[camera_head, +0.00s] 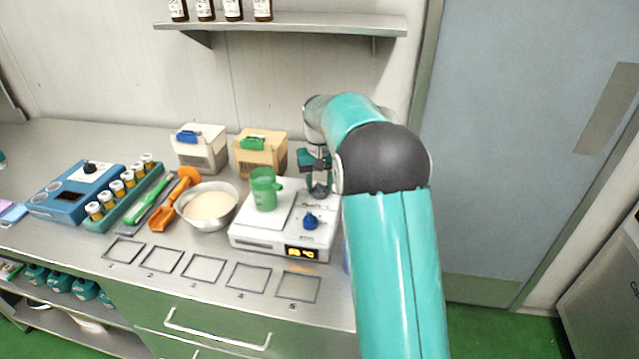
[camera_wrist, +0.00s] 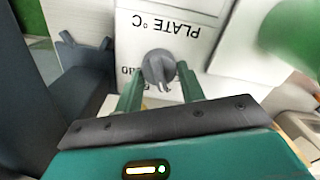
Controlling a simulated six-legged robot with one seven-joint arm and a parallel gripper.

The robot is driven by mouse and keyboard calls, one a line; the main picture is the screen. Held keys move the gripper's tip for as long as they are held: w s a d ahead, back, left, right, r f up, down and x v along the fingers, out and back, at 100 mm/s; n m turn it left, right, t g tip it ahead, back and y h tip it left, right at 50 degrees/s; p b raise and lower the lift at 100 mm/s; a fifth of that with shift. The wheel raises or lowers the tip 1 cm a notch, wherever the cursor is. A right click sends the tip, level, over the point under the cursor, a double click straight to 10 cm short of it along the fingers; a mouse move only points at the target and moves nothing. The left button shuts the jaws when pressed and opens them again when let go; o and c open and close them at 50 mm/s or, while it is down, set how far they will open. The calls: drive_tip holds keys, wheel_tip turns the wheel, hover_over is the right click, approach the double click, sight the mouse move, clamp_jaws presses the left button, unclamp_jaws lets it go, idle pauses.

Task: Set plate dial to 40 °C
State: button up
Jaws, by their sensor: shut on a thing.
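The hotplate (camera_head: 262,239) is a white unit on the steel bench with a lit display (camera_head: 301,252) on its front. In the wrist view, the grey plate dial (camera_wrist: 158,65) sits beside the upside-down "PLATE °C" label (camera_wrist: 165,24). My gripper (camera_wrist: 160,86) is shut on the dial, one green finger on each side. In the head view my gripper (camera_head: 319,184) reaches down at the hotplate's back right. A blue knob (camera_head: 310,221) is nearer the front.
A green mug (camera_head: 264,188) stands on the hotplate. A steel bowl (camera_head: 208,207) of pale mixture is to its left, two cartons (camera_head: 261,154) behind. Marked squares (camera_head: 247,276) on the front bench are empty. A shelf (camera_head: 285,27) with bottles is above.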

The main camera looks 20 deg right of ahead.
sight(319, 185)
idle(0.4)
drive_tip(key=o, duration=1)
drive_tip(key=shift+c, duration=0.2)
drive_tip(key=shift+r, duration=0.1)
wheel_tip(319, 185, up, 14)
